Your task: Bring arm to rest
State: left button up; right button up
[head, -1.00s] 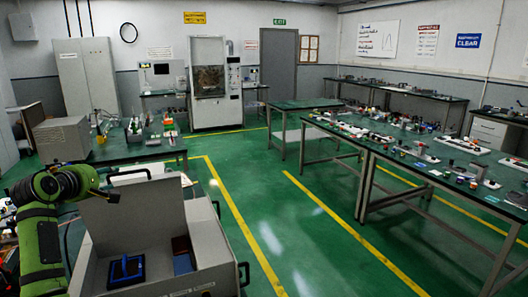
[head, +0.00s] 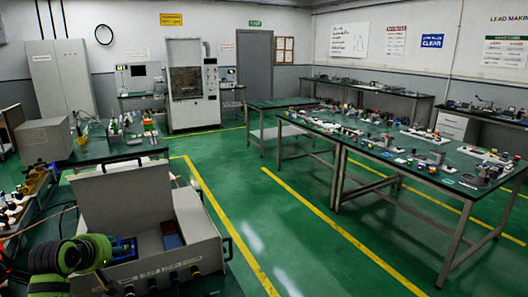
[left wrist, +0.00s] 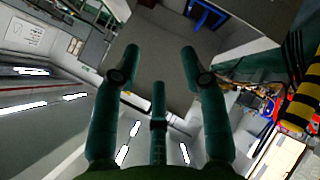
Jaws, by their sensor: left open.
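My left arm (head: 75,257) shows as green and black rounded links at the lower left of the head view, in front of the grey open-lidded box. Its fingertips cannot be made out there. In the left wrist view my left gripper (left wrist: 159,58) has its dark green fingers spread apart with nothing between them. A grey panel lies behind the fingers, and a blue frame (left wrist: 207,15) shows beyond them at the top. My right gripper is in neither view.
The grey box (head: 190,262) stands close in front, its lid (head: 122,205) raised, with a blue item (head: 124,247) and a brown-and-blue block (head: 172,235) inside. A green bench (head: 330,127) with small parts is at right. The green floor (head: 235,185) between is clear.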

pick_arm(q)
jog(key=s+d+f+m+g+h, duration=0.1)
jog(key=s+d+f+m+g, duration=0.3)
jog(key=s+d+f+m, duration=1)
jog(key=s+d+f+m+g, duration=0.1)
jog(key=s+d+f, duration=0.15)
jog(key=s, duration=0.45)
jog(key=s+d+f+g, duration=0.15)
jog(key=s+d, duration=0.25)
jog(key=s, duration=0.4)
jog(key=s+d+f+m+g, duration=0.1)
jog(key=s+d+f, duration=0.15)
jog(key=s, duration=0.45)
notch_tip(320, 180, down, 25)
jog(key=s+b, duration=0.2)
jog(key=s, duration=0.1)
jog(key=s+a+f+g+b, duration=0.2)
jog(key=s+f, duration=1.3)
jog(key=f, duration=0.1)
jog(key=shift+m+h, duration=0.3)
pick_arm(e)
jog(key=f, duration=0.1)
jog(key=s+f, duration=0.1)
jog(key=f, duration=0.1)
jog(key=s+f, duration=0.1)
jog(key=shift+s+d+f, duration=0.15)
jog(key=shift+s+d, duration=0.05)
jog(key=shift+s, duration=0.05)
